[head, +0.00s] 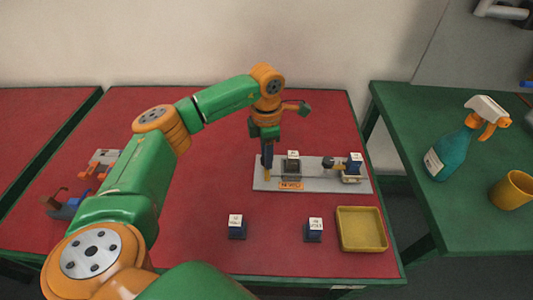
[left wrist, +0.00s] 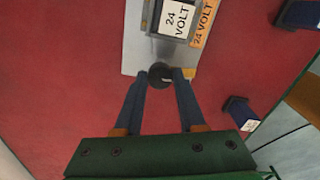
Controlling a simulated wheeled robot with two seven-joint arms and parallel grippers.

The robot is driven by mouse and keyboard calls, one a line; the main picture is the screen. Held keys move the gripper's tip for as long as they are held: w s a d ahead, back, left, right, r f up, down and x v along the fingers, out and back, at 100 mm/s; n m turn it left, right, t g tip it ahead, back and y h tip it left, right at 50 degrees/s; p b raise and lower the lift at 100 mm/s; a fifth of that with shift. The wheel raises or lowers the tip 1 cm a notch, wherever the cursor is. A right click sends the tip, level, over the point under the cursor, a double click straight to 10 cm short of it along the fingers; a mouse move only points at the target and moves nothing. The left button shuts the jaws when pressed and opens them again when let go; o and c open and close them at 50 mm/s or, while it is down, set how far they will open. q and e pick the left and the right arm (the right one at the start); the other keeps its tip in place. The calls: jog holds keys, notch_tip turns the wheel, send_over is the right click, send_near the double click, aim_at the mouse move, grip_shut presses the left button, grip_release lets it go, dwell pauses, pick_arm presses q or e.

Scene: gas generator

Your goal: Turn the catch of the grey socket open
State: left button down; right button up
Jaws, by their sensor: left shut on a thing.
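The grey socket (head: 291,174) stands on a grey plate (head: 312,187) on the red table, above an orange label. My left gripper (head: 267,170) points down at the plate's left end, beside the socket. In the left wrist view my left gripper (left wrist: 160,75) is shut on a round black knob (left wrist: 160,72), the catch, with one finger on each side. The fingers hide this knob in the head view. My right gripper is not in view.
A second socket (head: 349,178) with a block and black knob (head: 328,162) is at the plate's right. Two blue blocks (head: 236,232) (head: 314,235) and a yellow tray (head: 362,230) stand in front. A spray bottle (head: 455,148) and mug (head: 512,190) are on the green table.

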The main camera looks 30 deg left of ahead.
pick_arm(q)
jog(key=shift+m, duration=0.6)
jog(key=c, duration=0.5)
grip_release()
jog(key=shift+r, duration=0.1)
notch_tip(320, 180, up, 7)
jog(key=shift+b, duration=0.45)
